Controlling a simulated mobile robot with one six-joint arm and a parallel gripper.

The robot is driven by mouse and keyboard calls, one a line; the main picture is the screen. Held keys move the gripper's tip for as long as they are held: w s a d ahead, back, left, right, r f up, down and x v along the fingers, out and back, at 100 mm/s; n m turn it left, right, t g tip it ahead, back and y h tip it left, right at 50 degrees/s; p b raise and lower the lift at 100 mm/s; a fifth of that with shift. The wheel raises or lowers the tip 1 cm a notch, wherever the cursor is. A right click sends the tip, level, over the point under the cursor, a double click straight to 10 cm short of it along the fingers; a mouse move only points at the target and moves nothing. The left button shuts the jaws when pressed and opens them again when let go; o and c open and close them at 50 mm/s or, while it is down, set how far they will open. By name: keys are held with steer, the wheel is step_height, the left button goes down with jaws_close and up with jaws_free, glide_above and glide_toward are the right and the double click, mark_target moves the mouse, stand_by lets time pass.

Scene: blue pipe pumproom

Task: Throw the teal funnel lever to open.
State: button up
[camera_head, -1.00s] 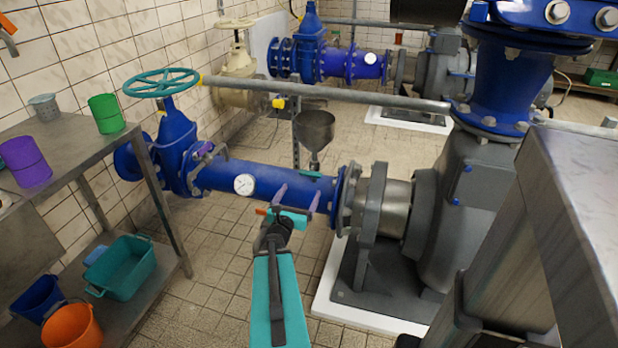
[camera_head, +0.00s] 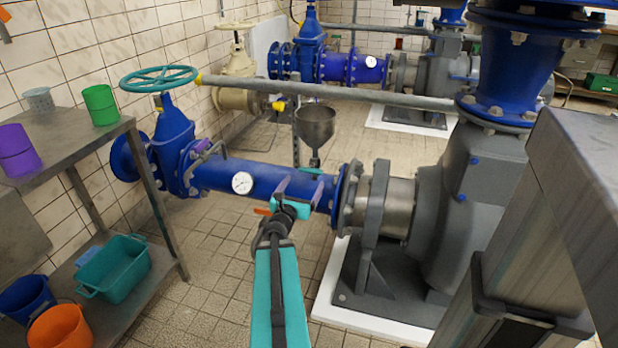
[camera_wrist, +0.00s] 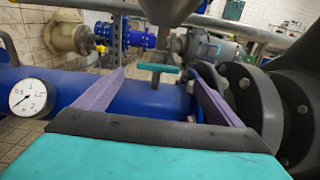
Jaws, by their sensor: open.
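The grey metal funnel (camera_head: 315,125) stands above the blue pipe (camera_head: 245,180), near its right end. Its teal lever (camera_head: 312,171) sits low on the funnel's stem, just above the pipe. In the wrist view the teal lever (camera_wrist: 157,68) lies crosswise, roughly level, under the funnel (camera_wrist: 172,8). My gripper (camera_head: 299,190) is open, with its two purple fingers on the near side of the lever. In the wrist view my gripper (camera_wrist: 159,76) frames the lever between its fingertips. The lever looks ahead of the tips; I cannot tell any contact.
A round gauge (camera_head: 242,183) sits on the pipe, left of my gripper. A small orange piece (camera_head: 262,211) shows beside my gripper. The grey pump (camera_head: 470,215) stands close on the right. A teal handwheel (camera_head: 160,79) and a metal shelf (camera_head: 60,150) are at left.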

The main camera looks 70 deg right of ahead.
mark_target(310, 171)
steer(key=shift+w+d+f+b, duration=0.1)
steer(key=shift+d+b, duration=0.55)
steer(key=shift+b, duration=2.9)
steer(key=d+b, duration=0.2)
steer(key=d, duration=0.1)
steer(key=shift+w+b, duration=0.1)
steer(key=shift+b, duration=0.3)
steer(key=shift+d, duration=0.4)
steer(key=shift+w+d, duration=0.15)
steer(key=shift+d, duration=2.15)
steer(key=shift+c, duration=0.4)
